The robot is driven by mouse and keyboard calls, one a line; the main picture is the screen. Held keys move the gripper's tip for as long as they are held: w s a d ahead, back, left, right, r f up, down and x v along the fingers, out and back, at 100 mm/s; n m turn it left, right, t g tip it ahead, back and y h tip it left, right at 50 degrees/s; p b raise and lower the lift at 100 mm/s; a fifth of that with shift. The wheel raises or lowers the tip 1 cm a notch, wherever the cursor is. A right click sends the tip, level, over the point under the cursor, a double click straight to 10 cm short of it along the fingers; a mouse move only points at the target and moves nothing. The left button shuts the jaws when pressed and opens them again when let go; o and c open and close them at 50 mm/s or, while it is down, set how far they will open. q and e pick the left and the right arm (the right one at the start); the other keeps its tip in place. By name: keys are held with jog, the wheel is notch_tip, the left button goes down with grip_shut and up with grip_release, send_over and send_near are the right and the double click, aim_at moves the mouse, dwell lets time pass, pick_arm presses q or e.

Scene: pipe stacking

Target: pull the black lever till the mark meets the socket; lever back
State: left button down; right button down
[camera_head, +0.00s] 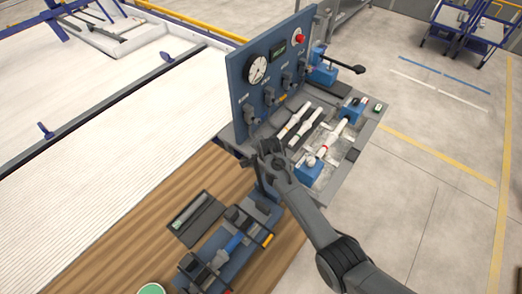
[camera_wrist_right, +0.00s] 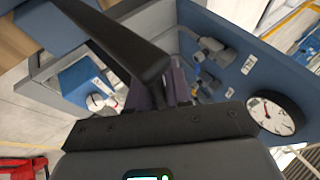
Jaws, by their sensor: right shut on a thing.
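My right gripper (camera_head: 267,168) is at the far end of a blue bench jig (camera_head: 250,223), above its upright end. In the right wrist view, the black lever (camera_wrist_right: 125,42) runs from the upper left down to the gripper (camera_wrist_right: 166,92). The gripper is shut on the lever; its fingertips are partly hidden. The jig lies on the wooden bench and carries a blue part (camera_head: 235,243) and a pale part (camera_head: 217,260) along its length. The mark and the socket are too small to tell apart. My left gripper is not in view.
A blue gauge panel (camera_head: 248,93) with a round dial (camera_head: 258,70) and valves stands just beyond the gripper. A grey test table (camera_head: 372,125) holds pipes and blue clamps. A dark tray (camera_head: 188,235) lies left of the jig. A green-topped round item (camera_head: 151,289) is at the front.

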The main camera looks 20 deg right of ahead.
jog(key=c, duration=1.4)
grip_release()
jog(key=shift+f, duration=0.3)
jog(key=shift+o, duration=1.4)
jog(key=shift+w+r, duration=0.1)
jog(key=shift+r, duration=0.15)
jog(key=shift+s+r, duration=0.3)
jog(key=v, duration=0.9)
jog(key=shift+s+r, duration=0.3)
